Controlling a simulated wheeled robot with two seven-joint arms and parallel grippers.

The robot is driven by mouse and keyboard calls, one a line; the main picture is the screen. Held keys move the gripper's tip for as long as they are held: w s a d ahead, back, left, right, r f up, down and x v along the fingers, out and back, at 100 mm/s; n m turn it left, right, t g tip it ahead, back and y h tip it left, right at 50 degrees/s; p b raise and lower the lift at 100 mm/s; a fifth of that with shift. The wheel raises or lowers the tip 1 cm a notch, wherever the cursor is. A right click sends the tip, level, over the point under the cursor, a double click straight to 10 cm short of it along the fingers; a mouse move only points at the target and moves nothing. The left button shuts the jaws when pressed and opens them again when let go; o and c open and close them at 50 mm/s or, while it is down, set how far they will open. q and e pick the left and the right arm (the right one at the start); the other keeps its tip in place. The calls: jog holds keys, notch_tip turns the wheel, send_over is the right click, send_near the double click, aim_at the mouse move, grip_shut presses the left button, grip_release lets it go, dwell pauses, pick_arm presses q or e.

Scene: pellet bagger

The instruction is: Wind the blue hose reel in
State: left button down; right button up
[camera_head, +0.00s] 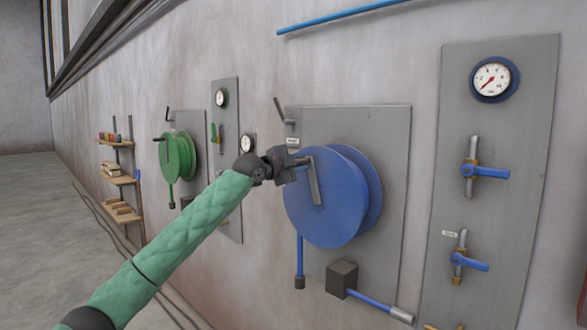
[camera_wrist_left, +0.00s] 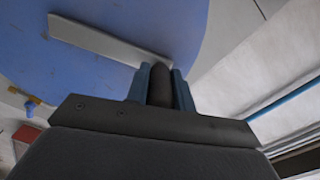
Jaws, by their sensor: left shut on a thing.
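The blue hose reel (camera_head: 325,200) is mounted on a grey wall panel (camera_head: 388,135). A flat grey crank arm (camera_head: 314,182) lies across its front face, and it also shows in the left wrist view (camera_wrist_left: 100,40). My left gripper (camera_head: 296,160) is at the upper left part of the reel. In the left wrist view, its two blue fingers (camera_wrist_left: 160,88) are shut on the dark crank handle (camera_wrist_left: 161,84). A short blue hose end (camera_head: 299,262) hangs below the reel on the left. My right gripper is in neither view.
A dark box (camera_head: 342,279) with a blue nozzle pipe (camera_head: 372,301) sits below the reel. At right, a panel holds a gauge (camera_head: 493,79) and blue valve levers (camera_head: 487,172). Further left are a green reel (camera_head: 179,157) and a shelf (camera_head: 120,180).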

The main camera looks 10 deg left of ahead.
pick_arm(q)
jog(key=shift+s+d+r+m, duration=0.15)
jog(key=shift+s+d+m, duration=0.35)
jog(key=shift+d+m, duration=0.15)
jog(key=shift+s+d+m, duration=0.45)
jog(key=shift+d+m, duration=0.1)
jog(key=shift+m, duration=0.2)
jog(key=shift+d, duration=0.1)
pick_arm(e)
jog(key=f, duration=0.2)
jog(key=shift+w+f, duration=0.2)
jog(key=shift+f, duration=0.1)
pick_arm(q)
jog(key=c, duration=1.2)
grip_release()
jog(key=shift+s, duration=0.1)
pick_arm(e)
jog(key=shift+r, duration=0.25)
